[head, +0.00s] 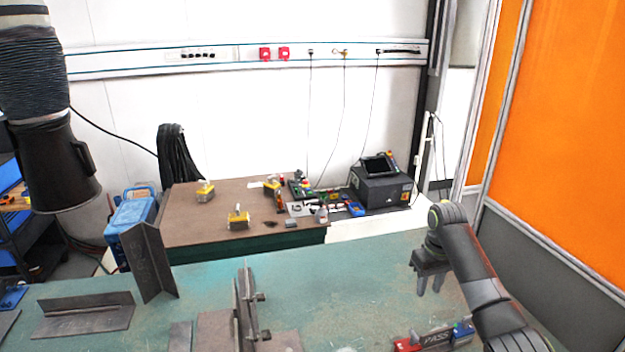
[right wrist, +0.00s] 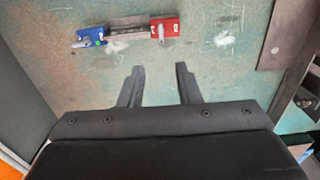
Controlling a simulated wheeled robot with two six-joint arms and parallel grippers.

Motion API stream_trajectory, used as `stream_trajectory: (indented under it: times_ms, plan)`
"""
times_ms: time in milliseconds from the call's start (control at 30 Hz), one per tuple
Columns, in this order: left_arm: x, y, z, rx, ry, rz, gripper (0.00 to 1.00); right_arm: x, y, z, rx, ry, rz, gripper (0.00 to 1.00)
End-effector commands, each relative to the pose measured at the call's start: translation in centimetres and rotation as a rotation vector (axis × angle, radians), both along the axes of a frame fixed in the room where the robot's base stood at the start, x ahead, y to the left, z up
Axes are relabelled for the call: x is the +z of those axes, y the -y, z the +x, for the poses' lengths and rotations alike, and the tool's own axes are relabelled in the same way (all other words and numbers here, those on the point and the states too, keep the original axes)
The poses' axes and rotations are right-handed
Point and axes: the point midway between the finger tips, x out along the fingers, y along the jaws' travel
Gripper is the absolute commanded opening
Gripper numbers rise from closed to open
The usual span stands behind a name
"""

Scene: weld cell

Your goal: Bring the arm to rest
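My right gripper (head: 431,284) hangs over the right part of the green worktable (head: 350,270), fingers pointing down. In the right wrist view its two fingers (right wrist: 159,72) are apart with nothing between them. A PASS stamp-like bar with red and blue ends (head: 436,338) lies on the table near the front right. It also shows in the right wrist view (right wrist: 128,33), beyond the fingertips and apart from them. My left gripper is not in view.
Steel angle pieces (head: 150,262) (head: 85,314) and an upright plate assembly (head: 245,308) stand on the left and middle of the table. A brown bench (head: 225,218) with yellow clamps is behind. An orange screen (head: 560,120) stands at right. The table's middle right is clear.

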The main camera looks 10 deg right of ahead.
Motion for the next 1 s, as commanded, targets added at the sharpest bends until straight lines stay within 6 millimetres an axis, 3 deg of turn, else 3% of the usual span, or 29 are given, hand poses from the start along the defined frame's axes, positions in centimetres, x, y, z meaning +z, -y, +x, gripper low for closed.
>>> stream_trajectory:
  times_ms: [167, 300, 533, 733, 900, 1000]
  plan:
    - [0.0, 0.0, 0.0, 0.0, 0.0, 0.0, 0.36, -3.9, -0.8, -2.6, 0.019, 0.009, -0.025, 0.31]
    - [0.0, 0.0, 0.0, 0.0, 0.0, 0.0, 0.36, -8.3, -2.1, -6.8, 0.041, 0.038, -0.055, 0.31]
    - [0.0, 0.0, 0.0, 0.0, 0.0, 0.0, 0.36, -13.3, -4.5, -14.9, 0.054, 0.106, -0.08, 0.31]
    - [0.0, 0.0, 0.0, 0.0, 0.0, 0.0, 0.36, -14.8, -6.3, -22.7, 0.032, 0.173, -0.09, 0.31]
    - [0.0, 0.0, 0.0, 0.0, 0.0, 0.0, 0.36, -14.1, -7.4, -28.8, -0.007, 0.231, -0.102, 0.31]
    - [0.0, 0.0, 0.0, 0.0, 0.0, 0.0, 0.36, -13.3, -7.7, -31.3, -0.03, 0.258, -0.109, 0.31]
